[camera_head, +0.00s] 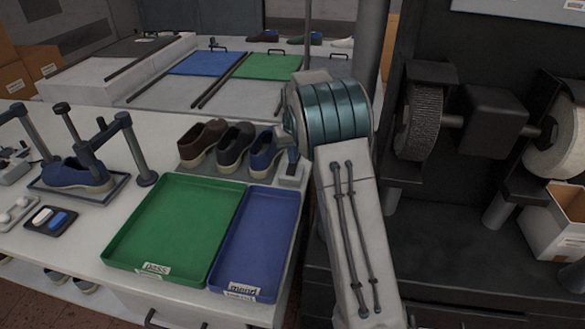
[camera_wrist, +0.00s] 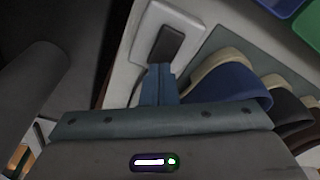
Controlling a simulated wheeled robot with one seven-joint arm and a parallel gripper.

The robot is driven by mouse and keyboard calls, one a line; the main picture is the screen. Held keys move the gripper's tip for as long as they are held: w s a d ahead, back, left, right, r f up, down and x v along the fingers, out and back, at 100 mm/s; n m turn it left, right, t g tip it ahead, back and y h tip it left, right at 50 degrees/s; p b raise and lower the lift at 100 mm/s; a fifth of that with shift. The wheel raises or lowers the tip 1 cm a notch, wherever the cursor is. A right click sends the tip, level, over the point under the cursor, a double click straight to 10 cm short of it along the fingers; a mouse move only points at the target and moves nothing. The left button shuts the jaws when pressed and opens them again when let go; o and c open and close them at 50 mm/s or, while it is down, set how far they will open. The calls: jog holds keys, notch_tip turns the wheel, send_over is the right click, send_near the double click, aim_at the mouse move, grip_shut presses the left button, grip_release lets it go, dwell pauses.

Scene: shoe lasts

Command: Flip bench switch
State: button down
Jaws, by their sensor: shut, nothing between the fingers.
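The bench switch shows in the wrist view as a dark rocker (camera_wrist: 167,43) on a pale square plate (camera_wrist: 183,26). In the head view its pale plate (camera_head: 290,178) sits at the bench's right edge, partly hidden by my arm. My gripper (camera_wrist: 159,72) is shut and empty, its blue-grey fingertips at the near end of the rocker. I cannot tell whether they touch it. In the head view my gripper (camera_head: 291,163) points down at the switch, with little of it visible.
A blue shoe (camera_wrist: 228,85) stands close beside my gripper, in a row with a black shoe (camera_head: 234,147) and a brown shoe (camera_head: 203,140). The green tray (camera_head: 178,220) and blue tray (camera_head: 255,240) lie in front. Grinding wheels (camera_head: 420,122) stand right of my arm.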

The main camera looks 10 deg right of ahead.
aim_at(293, 165)
jog(key=shift+f+b, duration=0.3)
jog(key=shift+f, duration=0.25)
jog(key=shift+r, duration=0.15)
jog(key=shift+r+p, duration=2.45)
jog(key=shift+r, duration=0.95)
